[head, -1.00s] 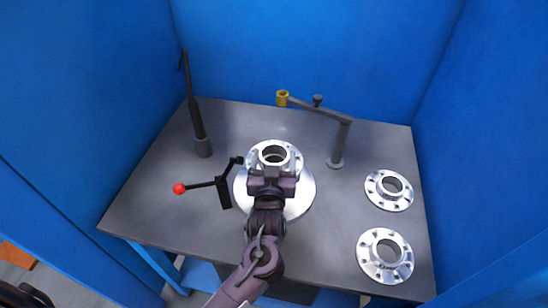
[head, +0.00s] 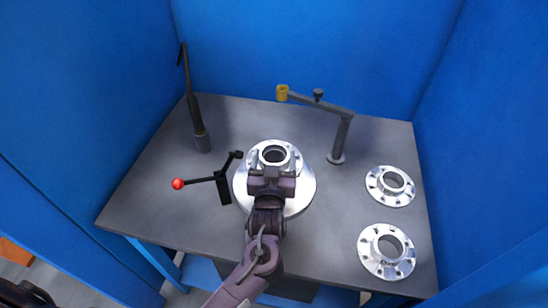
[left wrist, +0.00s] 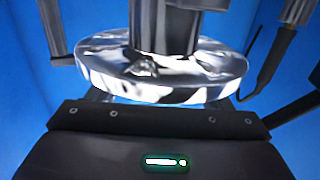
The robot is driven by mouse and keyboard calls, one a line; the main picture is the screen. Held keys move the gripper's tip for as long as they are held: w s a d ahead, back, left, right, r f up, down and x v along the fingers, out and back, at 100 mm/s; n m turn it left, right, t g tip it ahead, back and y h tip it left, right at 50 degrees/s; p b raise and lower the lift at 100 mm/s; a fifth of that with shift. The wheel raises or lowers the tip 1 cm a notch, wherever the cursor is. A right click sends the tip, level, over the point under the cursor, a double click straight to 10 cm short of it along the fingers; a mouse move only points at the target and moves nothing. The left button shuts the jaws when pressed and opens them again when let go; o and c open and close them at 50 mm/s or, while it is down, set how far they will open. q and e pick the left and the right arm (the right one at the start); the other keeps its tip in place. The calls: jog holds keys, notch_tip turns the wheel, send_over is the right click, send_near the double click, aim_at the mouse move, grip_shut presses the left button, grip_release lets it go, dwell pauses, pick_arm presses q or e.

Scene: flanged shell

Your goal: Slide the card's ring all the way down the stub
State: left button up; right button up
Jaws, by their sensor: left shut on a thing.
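A shiny steel flange with a raised neck and open bore (head: 254,160) is at the middle of the bench, over a wide round metal plate (head: 306,190). My left gripper (head: 272,172) reaches in from the front and is shut on the flange's near side. In the left wrist view the flange's bright rim (left wrist: 205,75) lies level just beyond the gripper body, with an upright cylinder (left wrist: 178,30) rising from its middle. The fingertips are hidden there. The gap between flange and plate cannot be judged. No card can be made out. My right gripper is out of view.
Two loose flanges (head: 390,186) (head: 387,251) lie on the bench's right side. A black lever with a red knob (head: 178,184) is left of the plate. A grey post with a yellow-ended swing arm (head: 322,103) stands behind, a dark post (head: 197,120) back left. Blue walls enclose the bench.

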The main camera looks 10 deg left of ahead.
pick_arm(q)
jog(key=shift+f+b, duration=1)
jog(key=shift+f, duration=0.4)
jog(key=o, duration=2.1)
jog(key=shift+s+f, duration=0.1)
jog(key=shift+f, duration=0.35)
jog(key=s, duration=0.5)
jog(key=s+d+r+b, duration=0.1)
jog(key=s, duration=0.1)
jog(key=shift+s+d, duration=0.1)
jog(key=shift+s, duration=0.2)
